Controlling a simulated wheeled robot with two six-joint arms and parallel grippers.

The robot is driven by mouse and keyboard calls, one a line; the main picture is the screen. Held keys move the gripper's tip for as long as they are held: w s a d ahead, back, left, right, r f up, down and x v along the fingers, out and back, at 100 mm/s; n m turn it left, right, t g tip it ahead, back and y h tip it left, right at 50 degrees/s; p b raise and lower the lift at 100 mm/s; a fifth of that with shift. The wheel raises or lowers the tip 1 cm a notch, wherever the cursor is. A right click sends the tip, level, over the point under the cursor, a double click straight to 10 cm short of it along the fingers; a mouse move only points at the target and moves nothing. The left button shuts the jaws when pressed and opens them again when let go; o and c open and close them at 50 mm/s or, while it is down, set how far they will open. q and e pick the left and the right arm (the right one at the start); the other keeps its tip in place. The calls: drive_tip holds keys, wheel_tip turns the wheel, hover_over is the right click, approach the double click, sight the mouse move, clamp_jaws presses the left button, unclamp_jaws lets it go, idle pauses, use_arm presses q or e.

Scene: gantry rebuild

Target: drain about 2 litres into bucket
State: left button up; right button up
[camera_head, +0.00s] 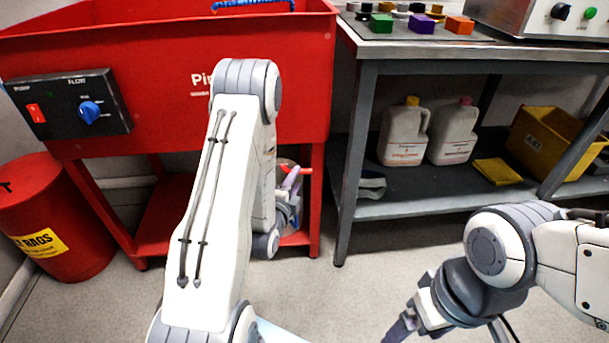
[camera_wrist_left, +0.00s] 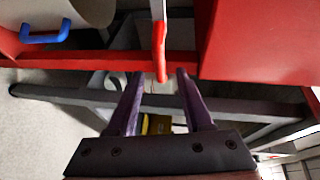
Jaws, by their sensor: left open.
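The red parts washer (camera_head: 200,95) fills the left of the head view. My left gripper (camera_head: 291,182) is beneath its tank, mostly hidden behind my left arm. In the left wrist view my left gripper (camera_wrist_left: 156,74) is open, its two purple fingers apart. A slim red handle (camera_wrist_left: 160,48) hangs between the fingertips, with a gap visible on each side. A pale rounded body (camera_wrist_left: 85,12) with a blue handle (camera_wrist_left: 45,33) is at the top left; I cannot tell whether it is the bucket. My right gripper (camera_head: 398,328) is at the bottom edge, partly cut off.
A red rag bin (camera_head: 45,215) stands left of the washer.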

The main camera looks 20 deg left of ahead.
use_arm(q)
drive_tip(key=b+x, duration=0.4)
drive_tip(key=x, duration=0.4)
drive_tip(key=shift+w, duration=0.4)
use_arm(e)
wheel_tip(320, 180, down, 5)
drive_tip(key=shift+f, duration=0.2)
use_arm(q)
clamp_jaws()
idle(0.6)
